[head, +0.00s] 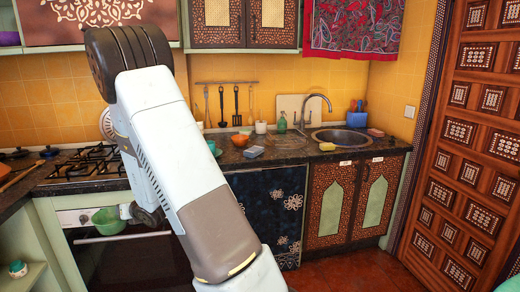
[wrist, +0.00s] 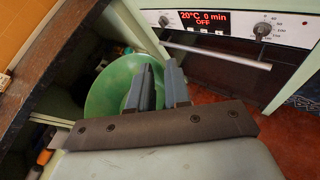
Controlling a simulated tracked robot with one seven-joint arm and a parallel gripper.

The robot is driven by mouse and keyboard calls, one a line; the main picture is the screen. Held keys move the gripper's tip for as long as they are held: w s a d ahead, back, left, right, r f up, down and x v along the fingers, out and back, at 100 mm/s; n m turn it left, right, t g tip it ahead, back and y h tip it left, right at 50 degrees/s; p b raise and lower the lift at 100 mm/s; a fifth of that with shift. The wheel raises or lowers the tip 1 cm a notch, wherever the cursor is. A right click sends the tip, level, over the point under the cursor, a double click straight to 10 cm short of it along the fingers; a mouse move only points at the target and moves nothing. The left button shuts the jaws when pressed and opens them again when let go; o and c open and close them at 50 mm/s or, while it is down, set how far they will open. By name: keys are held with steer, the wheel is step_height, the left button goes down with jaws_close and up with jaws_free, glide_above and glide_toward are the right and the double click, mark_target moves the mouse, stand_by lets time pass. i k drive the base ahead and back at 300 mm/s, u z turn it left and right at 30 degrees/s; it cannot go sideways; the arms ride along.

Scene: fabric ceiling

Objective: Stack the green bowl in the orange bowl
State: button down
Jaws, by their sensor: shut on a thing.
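The green bowl (head: 106,222) hangs in the air in front of the oven, below the counter's height. My gripper (head: 127,211) is shut on it at its right side in the head view. In the wrist view the green bowl (wrist: 105,90) shows to the left of and behind the two fingers of my gripper (wrist: 158,72), with its rim at the fingers. The orange bowl (head: 240,140) stands on the dark counter, left of the sink, well to the right of and above the green bowl. The wrist view does not show the orange bowl.
A teal dish (head: 216,149), partly hidden by my arm, and a grey-blue block (head: 253,152) are near the orange bowl. A soap bottle (head: 282,122) stands behind to the right. The oven (head: 120,255) and counter edge are close to my gripper.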

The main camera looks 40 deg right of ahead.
mark_target(240, 142)
steer(key=z, duration=0.5)
steer(key=k, duration=0.7)
steer(key=z, duration=0.45)
steer(key=i, duration=0.8)
steer(key=z, duration=0.3)
